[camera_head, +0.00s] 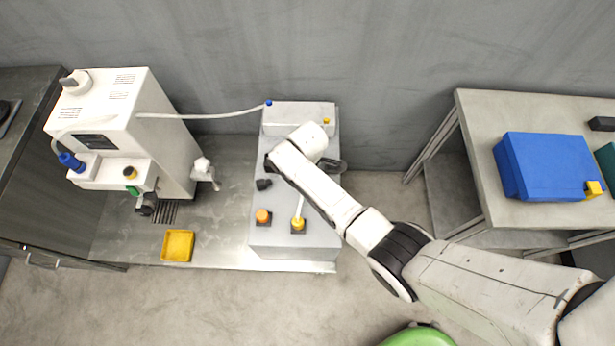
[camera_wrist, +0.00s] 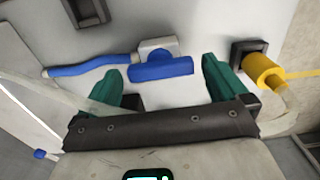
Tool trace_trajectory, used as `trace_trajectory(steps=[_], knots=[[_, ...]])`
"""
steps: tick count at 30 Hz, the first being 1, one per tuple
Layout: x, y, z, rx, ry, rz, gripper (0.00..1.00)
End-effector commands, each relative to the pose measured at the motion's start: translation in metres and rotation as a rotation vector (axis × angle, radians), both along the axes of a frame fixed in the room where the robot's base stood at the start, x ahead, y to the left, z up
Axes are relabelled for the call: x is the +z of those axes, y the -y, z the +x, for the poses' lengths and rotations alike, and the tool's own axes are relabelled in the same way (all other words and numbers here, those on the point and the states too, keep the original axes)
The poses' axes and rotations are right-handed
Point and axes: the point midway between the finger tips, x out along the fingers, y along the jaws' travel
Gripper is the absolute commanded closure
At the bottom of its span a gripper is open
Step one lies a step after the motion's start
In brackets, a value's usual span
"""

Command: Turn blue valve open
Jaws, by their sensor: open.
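The blue valve (camera_wrist: 160,68) shows in the wrist view on a pale panel. It has a blue body with a grey-white block on it, and a long blue lever (camera_wrist: 85,65) reaching to the left. My gripper (camera_wrist: 162,66) is open, with its green fingers on the left and right of the blue body in the picture. I cannot tell whether either finger touches it. In the head view my arm reaches over the grey machine (camera_head: 265,220), and the blue valve is hidden there.
A yellow valve (camera_wrist: 265,72) lies close to my right finger, and a dark square fitting (camera_wrist: 86,10) is at the top left. A pale hose (camera_head: 215,116) runs from the white machine (camera_head: 168,150) to the grey one. A blue box (camera_head: 550,165) stands on the right table.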

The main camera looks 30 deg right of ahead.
Motion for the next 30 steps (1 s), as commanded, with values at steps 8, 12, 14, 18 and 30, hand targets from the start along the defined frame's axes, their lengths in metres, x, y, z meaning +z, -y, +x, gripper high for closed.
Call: trace_trajectory(steps=[8, 12, 14, 18, 30], knots=[[0.013, 0.0, 0.0, -0.001, 0.0, 0.001, 0.0], [0.037, 0.0, 0.0, -0.001, 0.003, 0.001, 0.0], [0.049, 0.0, 0.001, -0.001, 0.003, 0.002, 0.0], [0.074, 0.0, 0.0, -0.001, 0.003, 0.001, 0.0], [0.108, 0.0, 0.0, 0.0, 0.0, 0.0, 0.0]])
